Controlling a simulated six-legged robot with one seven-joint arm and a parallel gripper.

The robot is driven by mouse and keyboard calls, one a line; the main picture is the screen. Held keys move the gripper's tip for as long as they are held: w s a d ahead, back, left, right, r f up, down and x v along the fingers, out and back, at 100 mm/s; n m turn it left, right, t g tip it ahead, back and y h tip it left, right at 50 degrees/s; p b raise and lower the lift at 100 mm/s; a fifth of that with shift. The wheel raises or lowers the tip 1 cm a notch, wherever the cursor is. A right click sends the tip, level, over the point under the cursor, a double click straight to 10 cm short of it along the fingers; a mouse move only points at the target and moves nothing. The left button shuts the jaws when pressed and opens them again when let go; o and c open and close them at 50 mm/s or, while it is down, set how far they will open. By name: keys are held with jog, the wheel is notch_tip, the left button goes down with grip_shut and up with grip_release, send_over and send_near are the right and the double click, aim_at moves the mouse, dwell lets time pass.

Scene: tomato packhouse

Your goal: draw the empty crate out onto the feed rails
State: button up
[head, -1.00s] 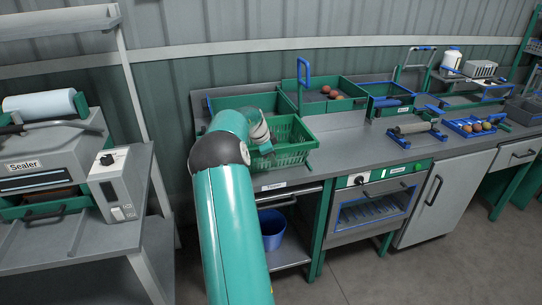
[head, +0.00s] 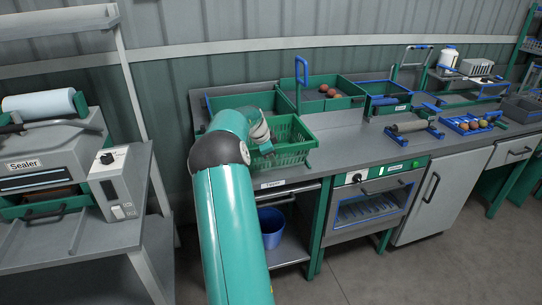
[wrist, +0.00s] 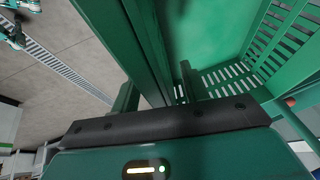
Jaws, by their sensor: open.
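The green slatted crate (head: 291,152) stands on the bench at the end of my arm, in front of the larger green bins. Its inside looks empty where it shows. In the wrist view the crate's slotted side and floor (wrist: 207,40) fill the upper right. My gripper (wrist: 156,88) is open, with its two dark green fingers apart and a green wall or rim running between them. I cannot tell whether the fingers touch it. I cannot make out the feed rails.
Green bins (head: 349,104) with red fruit stand behind. A roller stand (head: 411,129) and a blue tray of fruit (head: 473,124) are on the bench to the right. The sealer (head: 42,165) stands left. A blue bucket (head: 271,228) is below the bench.

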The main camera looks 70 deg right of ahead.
jog(key=v, duration=1.3)
jog(key=shift+a+r, duration=0.2)
jog(key=shift+r, duration=0.15)
